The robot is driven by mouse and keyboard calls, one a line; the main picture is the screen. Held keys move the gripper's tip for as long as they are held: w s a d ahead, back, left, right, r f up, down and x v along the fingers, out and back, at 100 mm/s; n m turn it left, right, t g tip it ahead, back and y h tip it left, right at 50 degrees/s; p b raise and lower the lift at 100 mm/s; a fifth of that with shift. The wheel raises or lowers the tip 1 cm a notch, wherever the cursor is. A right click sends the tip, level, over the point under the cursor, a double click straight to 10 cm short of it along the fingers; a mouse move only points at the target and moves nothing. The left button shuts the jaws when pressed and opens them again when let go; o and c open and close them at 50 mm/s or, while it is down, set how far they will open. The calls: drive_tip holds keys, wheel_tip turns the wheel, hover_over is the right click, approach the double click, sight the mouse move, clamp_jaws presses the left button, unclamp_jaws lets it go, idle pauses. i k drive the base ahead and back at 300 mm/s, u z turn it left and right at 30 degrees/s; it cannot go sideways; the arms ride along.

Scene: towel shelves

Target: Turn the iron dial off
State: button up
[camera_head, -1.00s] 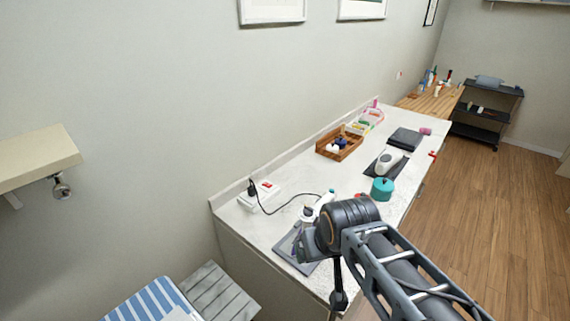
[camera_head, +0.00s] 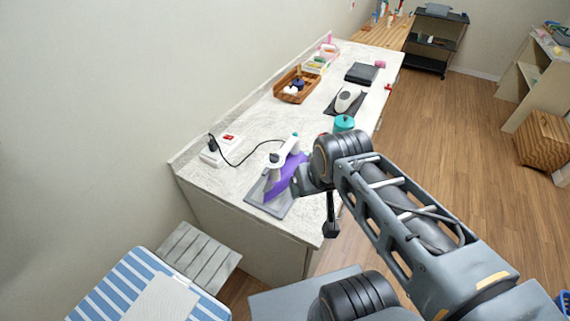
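The purple and white iron (camera_head: 283,172) stands tilted on a grey pad (camera_head: 253,194) at the near end of the white counter (camera_head: 223,185). A black cord runs from it to a white power strip (camera_head: 214,156) with a red switch. The iron's dial is too small to make out. My gripper (camera_head: 301,184) is at the right side of the iron, very close to it in the picture. I cannot tell whether they touch. My wrist hides much of the gripper, so its opening does not show.
A teal pot (camera_head: 344,123) stands behind my wrist. Farther along are a white appliance (camera_head: 346,97) on a dark mat, a wooden tray (camera_head: 296,86) and a dark folded stack (camera_head: 361,73). A striped ironing board (camera_head: 117,282) is at front left. Open floor lies right.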

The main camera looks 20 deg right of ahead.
sight(274, 158)
drive_tip(key=k, duration=1)
drive_tip(key=z, duration=1.45)
drive_tip(key=i, duration=0.9)
drive_tip(key=u, duration=1.85)
drive_tip(key=i, duration=0.5)
